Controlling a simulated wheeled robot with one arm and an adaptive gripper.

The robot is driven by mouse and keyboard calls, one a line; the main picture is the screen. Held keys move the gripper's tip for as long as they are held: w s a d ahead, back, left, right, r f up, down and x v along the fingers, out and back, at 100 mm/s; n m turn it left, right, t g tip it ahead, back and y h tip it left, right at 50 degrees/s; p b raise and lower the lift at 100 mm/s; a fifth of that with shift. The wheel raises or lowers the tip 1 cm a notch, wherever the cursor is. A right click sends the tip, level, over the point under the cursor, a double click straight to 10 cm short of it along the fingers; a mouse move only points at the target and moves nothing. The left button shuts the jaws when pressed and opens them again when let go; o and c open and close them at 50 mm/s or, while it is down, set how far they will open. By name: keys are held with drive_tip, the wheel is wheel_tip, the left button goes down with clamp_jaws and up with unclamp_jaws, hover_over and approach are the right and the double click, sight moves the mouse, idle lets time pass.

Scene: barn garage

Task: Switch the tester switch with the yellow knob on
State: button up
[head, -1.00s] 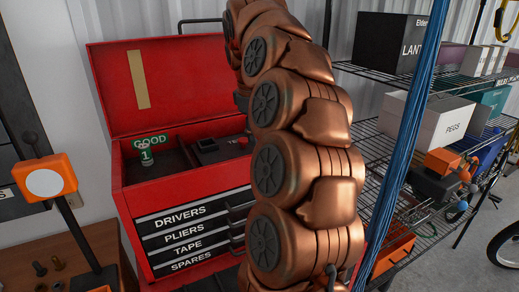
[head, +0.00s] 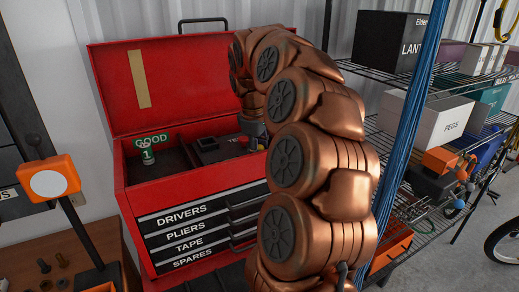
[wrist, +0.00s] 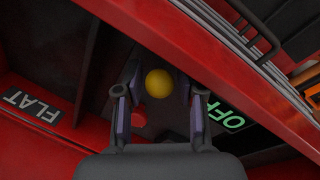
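The yellow knob (wrist: 158,83) shows in the wrist view as a round ball between the two fingers of my gripper (wrist: 159,92). The fingers stand apart with a gap on each side of the knob. A green OFF label (wrist: 228,115) is to the right of the fingers and a white FLAT label (wrist: 32,104) is at the left. In the head view, the dark tester (head: 213,148) sits in the red toolbox's top tray, its lettering partly hidden. My gripper's end (head: 252,127) is low over the tray's right side. The knob is hidden there.
The red toolbox (head: 125,205) has its lid (head: 185,85) raised behind the tray. A small green item marked 1 (head: 148,156) stands below a GOOD label (head: 151,140). An orange-framed button post (head: 48,182) is at left. A wire shelf (head: 440,225) with boxes is at right.

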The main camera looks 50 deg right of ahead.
clamp_jaws()
drive_tip(key=shift+w+r, duration=0.1)
drive_tip(key=shift+w+d+r+g+y+p, duration=0.1)
drive_tip(key=shift+w+d+g+y+p, duration=0.15)
drive_tip(key=shift+g+p, duration=0.5)
drive_tip(key=shift+a+g+p, duration=0.1)
drive_tip(key=shift+g+p, duration=0.15)
drive_tip(key=shift+p, duration=0.05)
drive_tip(key=shift+w+g+y+p, duration=0.15)
drive_tip(key=shift+g+y+p, duration=0.15)
drive_tip(key=shift+g, duration=0.25)
drive_tip(key=shift+w+g+y+p, duration=0.15)
drive_tip(key=shift+g+p, duration=0.25)
drive_tip(key=shift+g, duration=0.15)
